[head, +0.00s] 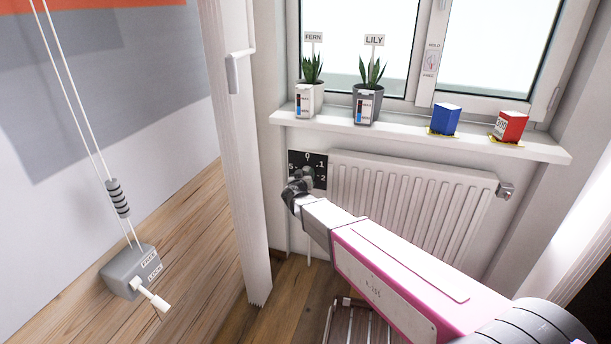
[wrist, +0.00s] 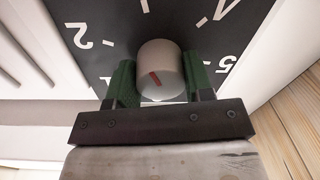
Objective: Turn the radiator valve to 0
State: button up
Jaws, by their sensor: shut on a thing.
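The radiator valve's round grey knob (wrist: 160,62) sits in front of a black dial plate (wrist: 120,20) with white numerals and ticks. A short red mark shows on the knob's face. Which numeral it points to I cannot tell. In the head view the plate (head: 321,160) is at the left end of the radiator, with 0 at its top, 1 and 2 at the right and 5 at the left. My gripper (wrist: 160,82) is shut on the knob, with one green finger pad on each side. In the head view my gripper (head: 301,180) covers most of the knob.
The white radiator (head: 410,200) is right of the dial, under a sill (head: 400,135) with two potted plants and a blue and a red box. A white post (head: 235,150) stands at the left. A grey cord box (head: 130,270) is farther left.

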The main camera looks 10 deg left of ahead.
jog(key=n, duration=0.4)
jog(key=shift+n, duration=0.3)
jog(key=n, duration=0.3)
jog(key=shift+n, duration=0.3)
jog(key=n, duration=0.6)
jog(key=shift+a+n+g+h, duration=0.1)
jog(key=shift+n+g+h, duration=0.2)
jog(key=shift+n, duration=0.1)
jog(key=n, duration=0.3)
jog(key=shift+n, duration=0.3)
jog(key=n, duration=0.4)
jog(key=shift+h, duration=0.3)
jog(key=n, duration=0.3)
jog(key=shift+n, duration=2.2)
